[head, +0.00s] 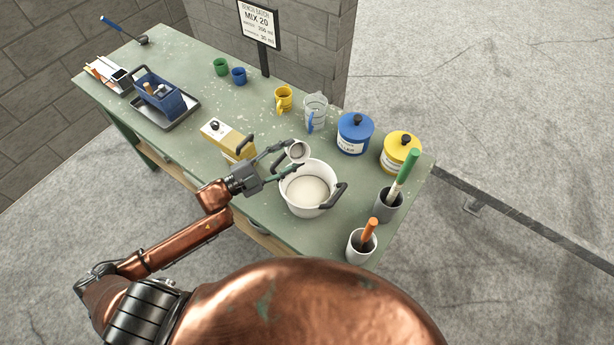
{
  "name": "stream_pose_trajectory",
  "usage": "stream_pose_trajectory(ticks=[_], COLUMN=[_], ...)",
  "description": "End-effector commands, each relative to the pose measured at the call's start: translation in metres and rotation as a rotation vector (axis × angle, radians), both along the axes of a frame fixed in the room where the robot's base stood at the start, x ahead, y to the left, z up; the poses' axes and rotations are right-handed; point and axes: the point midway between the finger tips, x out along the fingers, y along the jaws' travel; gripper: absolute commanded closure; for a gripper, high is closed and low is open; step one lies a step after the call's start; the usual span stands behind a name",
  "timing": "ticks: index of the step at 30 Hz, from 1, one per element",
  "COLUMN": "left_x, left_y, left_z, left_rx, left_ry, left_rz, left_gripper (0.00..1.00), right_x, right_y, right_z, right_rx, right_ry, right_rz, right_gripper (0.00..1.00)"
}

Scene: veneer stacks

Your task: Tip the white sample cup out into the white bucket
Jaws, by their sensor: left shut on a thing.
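The white sample cup (299,151) is held between the fingers of my left gripper (287,159). It is tilted, with its grey-looking mouth showing, above the far left rim of the white bucket. The white bucket (307,206) stands upright on the green table and holds a pale, whitish content (307,189). Its dark handles show at the left and right of the rim. I cannot see any stream between cup and bucket. My right gripper is not in view.
A yellow container (229,142) stands left of the gripper. A blue tub (354,133), a yellow tub (399,152) and a clear jug (315,112) stand behind the bucket. Holders with a green-handled tool (407,169) and an orange-handled tool (369,230) stand right.

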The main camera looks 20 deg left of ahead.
Motion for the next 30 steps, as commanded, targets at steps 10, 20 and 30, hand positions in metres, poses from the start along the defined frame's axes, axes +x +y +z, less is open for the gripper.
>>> stream_pose_trajectory(ticks=[10,20,30], left_x=[-0.001,-0.001,-0.002], left_y=[-0.001,-0.002,-0.002], left_z=[-0.002,-0.001,0.001], left_rx=[0.031,0.059,0.089], left_ry=[-0.037,-0.072,-0.106], left_rz=[-0.001,-0.001,-0.001], left_gripper=[0.80,0.80,0.80], right_x=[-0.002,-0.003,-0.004], right_y=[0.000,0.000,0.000], right_z=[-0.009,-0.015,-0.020], right_rx=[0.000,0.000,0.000], right_ry=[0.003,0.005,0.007], right_rz=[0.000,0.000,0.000], right_gripper=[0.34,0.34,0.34])
